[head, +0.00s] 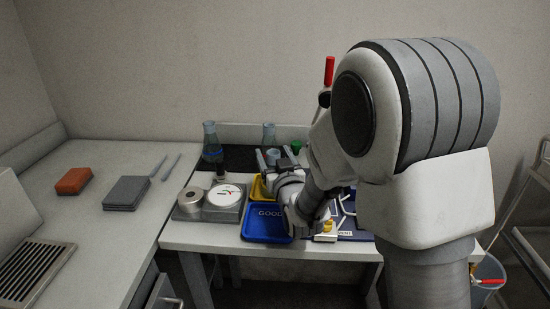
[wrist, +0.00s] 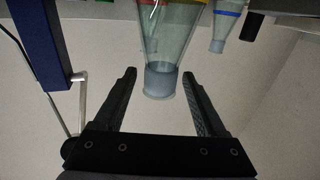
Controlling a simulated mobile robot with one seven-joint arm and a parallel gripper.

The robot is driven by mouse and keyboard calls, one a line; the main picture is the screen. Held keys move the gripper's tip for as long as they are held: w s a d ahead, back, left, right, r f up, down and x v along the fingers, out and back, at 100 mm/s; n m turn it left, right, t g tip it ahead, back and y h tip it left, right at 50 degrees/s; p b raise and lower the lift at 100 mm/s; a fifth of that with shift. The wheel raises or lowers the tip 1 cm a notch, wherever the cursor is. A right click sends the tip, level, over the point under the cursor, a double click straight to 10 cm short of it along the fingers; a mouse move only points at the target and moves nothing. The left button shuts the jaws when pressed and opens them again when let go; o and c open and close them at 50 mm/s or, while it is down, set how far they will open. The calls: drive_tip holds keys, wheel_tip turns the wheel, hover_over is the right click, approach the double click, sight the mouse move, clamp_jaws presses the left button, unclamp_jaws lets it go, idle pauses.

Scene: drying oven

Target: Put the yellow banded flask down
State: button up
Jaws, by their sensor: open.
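My gripper (wrist: 160,85) is open, with its two dark fingers on either side of a clear flask (wrist: 163,50). The flask's narrow grey-blue mouth end lies between the fingertips, with a gap on both sides. In the head view my gripper (head: 276,158) is at the back of the bench, partly hidden by my arm.
A flask with a blue band (wrist: 226,22) hangs in at the wrist view's upper right. A bluish flask (head: 210,140) stands at the back left. A blue tray marked GOOD (head: 262,236), a yellow tray (head: 257,190) and a scale (head: 222,197) lie in front. A dark blue post (wrist: 38,40) stands at left.

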drive_tip(key=shift+r, duration=0.2)
drive_tip(key=b+v, duration=0.5)
drive_tip(key=v, duration=0.4)
drive_tip(key=shift+s+f, duration=0.25)
drive_tip(key=shift+s+d+b, duration=0.1)
drive_tip(key=shift+b, duration=0.6)
drive_tip(key=shift+r+b+v, duration=0.2)
drive_tip(key=shift+b+v, duration=0.9)
drive_tip(key=shift+b, duration=1.7)
drive_tip(key=shift+s, duration=0.1)
